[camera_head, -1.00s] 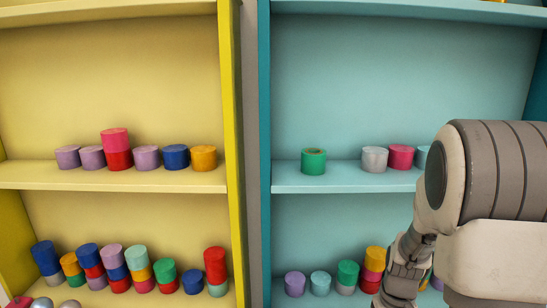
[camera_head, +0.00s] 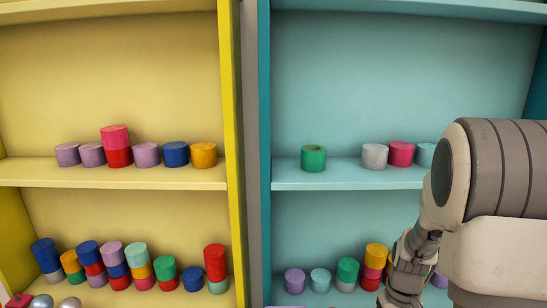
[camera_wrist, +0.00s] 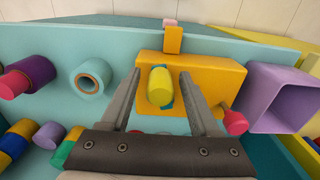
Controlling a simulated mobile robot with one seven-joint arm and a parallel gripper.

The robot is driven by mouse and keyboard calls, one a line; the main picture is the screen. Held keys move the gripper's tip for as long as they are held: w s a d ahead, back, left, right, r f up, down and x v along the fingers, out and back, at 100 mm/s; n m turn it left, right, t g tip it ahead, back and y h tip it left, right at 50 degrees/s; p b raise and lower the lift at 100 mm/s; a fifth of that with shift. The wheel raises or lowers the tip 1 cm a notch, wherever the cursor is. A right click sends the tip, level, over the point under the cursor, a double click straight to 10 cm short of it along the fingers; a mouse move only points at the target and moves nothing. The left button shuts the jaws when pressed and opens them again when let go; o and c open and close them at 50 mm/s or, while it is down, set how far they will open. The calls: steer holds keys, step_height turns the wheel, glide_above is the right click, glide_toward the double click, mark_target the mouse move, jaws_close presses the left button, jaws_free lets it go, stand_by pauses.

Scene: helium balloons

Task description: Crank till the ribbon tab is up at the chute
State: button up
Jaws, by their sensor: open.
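In the wrist view my gripper (camera_wrist: 160,74) is open, with one finger on each side of a yellow cylinder (camera_wrist: 161,86). The cylinder stands out from the face of an orange box (camera_wrist: 215,74); I cannot tell whether a finger touches it. A pink-red knob (camera_wrist: 235,122) sticks out by the box's lower right corner. A narrow orange piece (camera_wrist: 173,40) rises above the box, with a small pink piece (camera_wrist: 170,22) at its top. I cannot tell which part is the ribbon tab. The head view does not show the box or my gripper's fingers.
A purple open-topped bin (camera_wrist: 290,98) stands right of the box. A teal ring-shaped roll (camera_wrist: 90,77) and a purple roll (camera_wrist: 32,74) are to its left. In the head view, yellow shelves (camera_head: 110,173) and teal shelves (camera_head: 330,178) hold several coloured rolls.

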steer(key=shift+r, duration=0.1)
step_height(320, 180, up, 7)
steer(key=p, duration=0.5)
steer(key=s+a+r+t, duration=0.1)
steer(key=s+a+r, duration=0.1)
steer(key=a+r, duration=0.35)
steer(key=s+a+r+t, duration=0.2)
steer(key=s+r, duration=0.1)
steer(key=r, duration=0.5)
steer(key=s+a+r+t, duration=0.2)
steer(key=s+a+r, duration=0.2)
steer(key=s+r, duration=0.3)
steer(key=s, duration=0.2)
steer(key=shift+s+a+r+t, duration=0.2)
steer(key=shift+s+t, duration=0.1)
steer(key=shift+s, duration=0.1)
stand_by(0.6)
